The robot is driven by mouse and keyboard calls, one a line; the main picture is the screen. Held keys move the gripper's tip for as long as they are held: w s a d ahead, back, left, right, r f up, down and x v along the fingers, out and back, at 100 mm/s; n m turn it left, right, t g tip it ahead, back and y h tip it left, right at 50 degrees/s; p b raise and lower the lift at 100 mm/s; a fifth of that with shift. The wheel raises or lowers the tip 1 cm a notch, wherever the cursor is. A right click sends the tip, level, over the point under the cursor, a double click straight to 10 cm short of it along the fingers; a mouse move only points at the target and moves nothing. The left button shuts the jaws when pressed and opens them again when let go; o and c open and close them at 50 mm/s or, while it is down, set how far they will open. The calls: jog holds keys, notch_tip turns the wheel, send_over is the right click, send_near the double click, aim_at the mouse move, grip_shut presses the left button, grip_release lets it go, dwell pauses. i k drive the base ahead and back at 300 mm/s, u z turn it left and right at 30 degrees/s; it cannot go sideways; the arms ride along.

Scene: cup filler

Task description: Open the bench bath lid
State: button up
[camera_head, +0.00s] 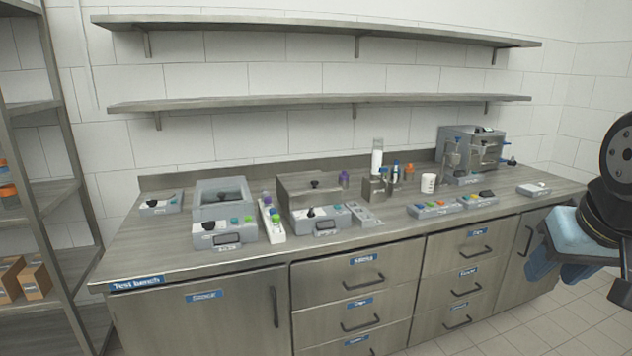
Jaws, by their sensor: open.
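Two grey boxes with black-knobbed lids stand on the left half of the bench, and I cannot read which is the bench bath. My gripper (556,271) is at the right edge, in front of the bench's right end. It is open and empty, far from both boxes, and partly cut off with the arm.
A white rack (274,232) with coloured caps stands between the boxes. Switch panels (434,209), a white cup (428,183), a tall dispenser (377,160) and a grey cabinet device (470,146) stand farther right. Wall shelves (320,102) hang above. A shelf rack (62,190) stands left.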

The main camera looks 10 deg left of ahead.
aim_at(322, 184)
jog(key=u, duration=0.35)
jog(key=i, duration=0.7)
jog(key=u, duration=0.45)
jog(key=i, duration=1)
jog(key=z, duration=0.75)
jog(key=k, duration=0.9)
jog(key=z, duration=0.15)
jog(key=i, duration=0.9)
jog(key=u, duration=0.1)
